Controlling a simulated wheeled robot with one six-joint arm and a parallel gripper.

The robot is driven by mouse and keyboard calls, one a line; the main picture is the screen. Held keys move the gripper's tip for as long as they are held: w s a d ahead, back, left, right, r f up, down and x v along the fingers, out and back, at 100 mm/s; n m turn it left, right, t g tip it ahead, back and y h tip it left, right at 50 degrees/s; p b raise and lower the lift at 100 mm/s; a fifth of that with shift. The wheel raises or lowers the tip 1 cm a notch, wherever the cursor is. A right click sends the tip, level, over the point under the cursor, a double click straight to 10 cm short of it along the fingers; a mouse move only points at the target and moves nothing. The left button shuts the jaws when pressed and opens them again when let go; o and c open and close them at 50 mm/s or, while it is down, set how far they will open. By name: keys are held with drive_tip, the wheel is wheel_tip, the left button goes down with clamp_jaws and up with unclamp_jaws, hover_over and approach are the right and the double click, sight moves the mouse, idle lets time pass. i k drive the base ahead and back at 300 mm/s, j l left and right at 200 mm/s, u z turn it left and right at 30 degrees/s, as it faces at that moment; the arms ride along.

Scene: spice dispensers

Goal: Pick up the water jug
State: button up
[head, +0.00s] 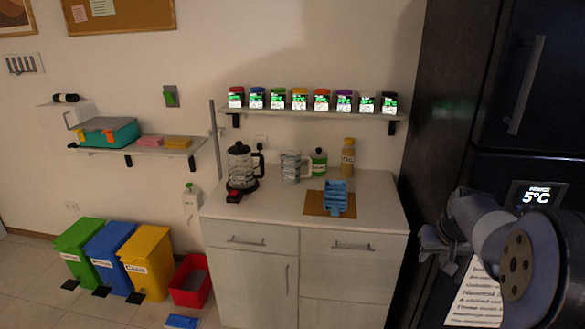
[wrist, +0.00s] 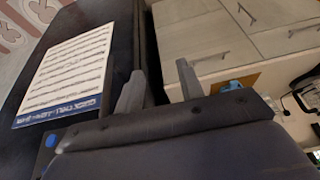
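A clear jug with a handle (head: 290,167), which looks like the water jug, stands upright on the counter (head: 275,205) in the head view, right of the kettle. A glass kettle with a black lid and handle (head: 241,168) sits on a dark base. My gripper (head: 430,242) is at the right in the head view, in front of the fridge, well apart from the jug. In the wrist view my gripper (wrist: 160,68) has its two fingers spread with nothing between them. I cannot make out the jug in the wrist view.
A blue dispenser (head: 336,197) stands on a brown mat at the counter's right. A green bottle (head: 318,163) and a yellow bottle (head: 348,157) stand behind. A spice shelf (head: 310,111) hangs above. The black fridge (head: 480,90) stands at right. Bins (head: 148,262) are at lower left.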

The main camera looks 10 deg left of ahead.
sight(290, 159)
drive_tip(key=i+j, duration=1.9)
drive_tip(key=i, duration=0.15)
